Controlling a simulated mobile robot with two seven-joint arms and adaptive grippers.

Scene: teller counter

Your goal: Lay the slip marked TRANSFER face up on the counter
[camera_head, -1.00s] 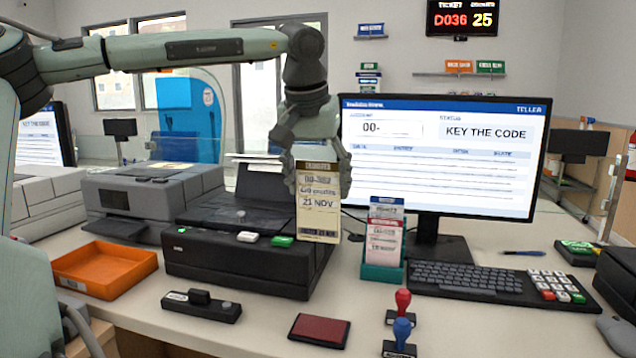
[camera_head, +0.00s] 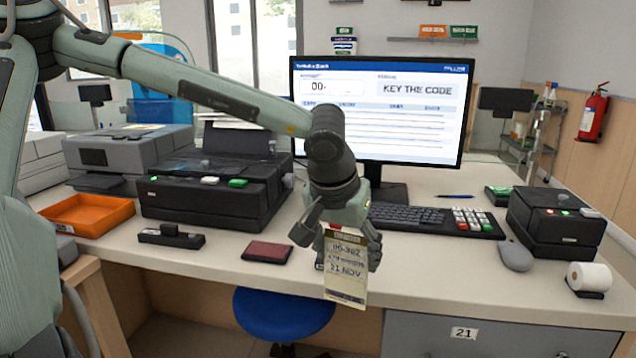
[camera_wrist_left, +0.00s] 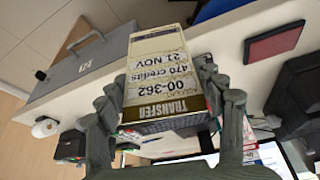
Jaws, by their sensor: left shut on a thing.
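My left gripper (camera_head: 342,232) is shut on the cream TRANSFER slip (camera_head: 345,270) and holds it near the counter's front edge. The slip hangs upright with its printed face toward the head camera, showing 21 NOV. In the left wrist view the slip (camera_wrist_left: 163,70) shows upside down, reading TRANSFER, 00-362, 470 credits, between the fingers (camera_wrist_left: 165,105). The counter (camera_head: 440,268) lies around and behind it. The slip's lower end overlaps the front edge in the head view. My right gripper is not in view.
A dark red pad (camera_head: 267,252) lies left of the slip. A keyboard (camera_head: 430,217), mouse (camera_head: 515,256) and paper roll (camera_head: 589,277) are to the right. A black printer (camera_head: 215,190) stands behind left. Bare counter lies between the slip and the mouse. A blue stool (camera_head: 284,312) is below.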

